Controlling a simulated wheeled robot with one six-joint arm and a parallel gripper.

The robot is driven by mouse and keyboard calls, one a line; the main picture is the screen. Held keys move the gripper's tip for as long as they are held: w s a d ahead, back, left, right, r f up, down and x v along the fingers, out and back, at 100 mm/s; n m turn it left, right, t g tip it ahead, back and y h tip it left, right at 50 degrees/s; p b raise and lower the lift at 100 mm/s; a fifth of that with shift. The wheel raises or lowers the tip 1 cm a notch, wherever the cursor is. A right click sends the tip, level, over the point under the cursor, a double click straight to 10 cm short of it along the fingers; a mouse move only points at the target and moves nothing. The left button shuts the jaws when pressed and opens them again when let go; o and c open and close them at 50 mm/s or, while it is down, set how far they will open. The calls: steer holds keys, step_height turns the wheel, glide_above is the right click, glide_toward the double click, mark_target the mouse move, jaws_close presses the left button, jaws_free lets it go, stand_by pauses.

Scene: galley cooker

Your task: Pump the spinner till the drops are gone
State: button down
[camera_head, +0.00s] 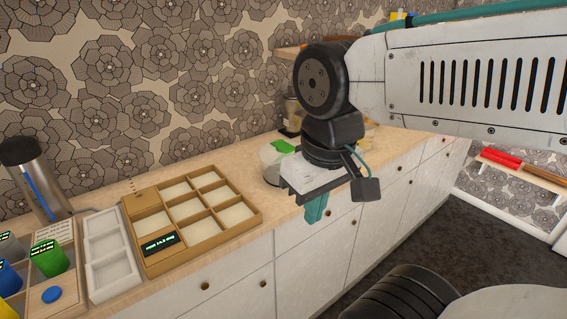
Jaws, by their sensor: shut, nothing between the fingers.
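A pale round container with a green part on top (272,163) stands on the counter in the middle of the view. It looks like the spinner, partly hidden behind my gripper, and any drops in it are too small to see. My gripper (314,211) points down with its teal fingers shut and empty. In the picture it is to the right of and below the container, over the counter's front edge. I cannot tell whether any part of it touches the container.
A wooden compartment tray (205,238) with a small dark display lies on the counter to the left. A white tray (107,240), coloured cups (50,258) and a steel cylinder (38,180) stand further left. White cabinets (230,292) run below the counter. Dark floor lies to the right.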

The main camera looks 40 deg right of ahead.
step_height(320, 180, up, 2)
steer(key=m+t+y, duration=0.1)
steer(key=m+t, duration=0.7)
glide_above(286, 147)
steer(key=shift+r+n, duration=0.15)
steer(key=shift+n, duration=0.15)
steer(key=shift+f, duration=4.4)
